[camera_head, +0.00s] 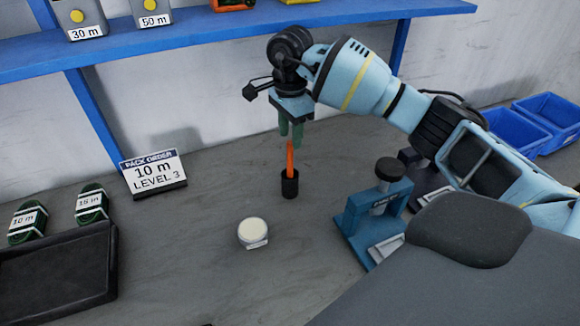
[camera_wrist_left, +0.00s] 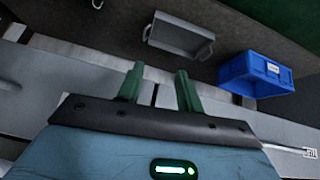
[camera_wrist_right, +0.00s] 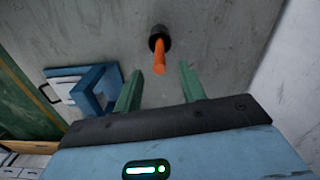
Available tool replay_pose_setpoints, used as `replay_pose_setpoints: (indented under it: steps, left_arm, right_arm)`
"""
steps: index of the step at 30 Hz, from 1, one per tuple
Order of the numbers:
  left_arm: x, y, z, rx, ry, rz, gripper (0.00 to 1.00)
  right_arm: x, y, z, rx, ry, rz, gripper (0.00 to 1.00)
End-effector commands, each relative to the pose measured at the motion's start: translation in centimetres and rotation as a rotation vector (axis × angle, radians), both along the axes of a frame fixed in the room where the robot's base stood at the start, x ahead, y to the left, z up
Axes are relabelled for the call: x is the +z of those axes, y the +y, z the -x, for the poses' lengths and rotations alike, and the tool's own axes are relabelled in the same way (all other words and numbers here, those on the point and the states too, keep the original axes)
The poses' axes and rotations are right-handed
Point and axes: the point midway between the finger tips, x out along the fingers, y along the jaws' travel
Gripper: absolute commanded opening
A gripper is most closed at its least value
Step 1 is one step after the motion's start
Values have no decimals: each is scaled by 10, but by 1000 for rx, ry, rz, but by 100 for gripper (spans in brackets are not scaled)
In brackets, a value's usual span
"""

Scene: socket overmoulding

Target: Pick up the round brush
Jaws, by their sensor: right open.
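The round brush (camera_head: 290,160) has an orange handle and stands upright in a small black cup (camera_head: 289,186) on the grey worktop. My right gripper (camera_head: 291,130) points down just above the top of the handle, with its green fingers open and empty. In the right wrist view the orange handle (camera_wrist_right: 159,58) rises from the black cup and lies ahead of and between the open fingertips (camera_wrist_right: 158,80). The brush's lower end is hidden inside the cup. My left gripper (camera_wrist_left: 160,80) shows only in its own wrist view, open and empty, away from the worktop items.
A blue press-like fixture (camera_head: 372,210) is to the right. A black tray (camera_head: 60,275), green coils and a "10 m" order sign (camera_head: 153,172) are at left. A blue shelf (camera_head: 200,38) runs behind.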

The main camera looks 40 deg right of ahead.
Motion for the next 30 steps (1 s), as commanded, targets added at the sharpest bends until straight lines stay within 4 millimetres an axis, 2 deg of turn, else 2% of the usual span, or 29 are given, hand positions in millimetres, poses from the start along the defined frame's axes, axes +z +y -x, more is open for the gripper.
replay_pose_setpoints:
  steps: [5, 15, 25, 26, 30]
  left_arm:
    - [1, 0, -5, 0, -9, 0, 36]
    - [3, 0, -5, 1, -10, 0, 36]
    - [2, 0, 0, 0, -2, 0, 36]
    - [2, 0, 0, 0, -1, 0, 36]
    - [2, 0, 1, 1, 0, 1, 36]
  right_arm:
    - [-8, 0, 0, 1, 2, 0, 41]
    - [-55, 1, 0, 2, 2, -1, 41]
    - [-62, 0, 0, 1, 0, 0, 41]
    - [-62, 0, 0, 1, 0, 0, 39]
    - [-62, 0, 0, 1, 0, 0, 21]
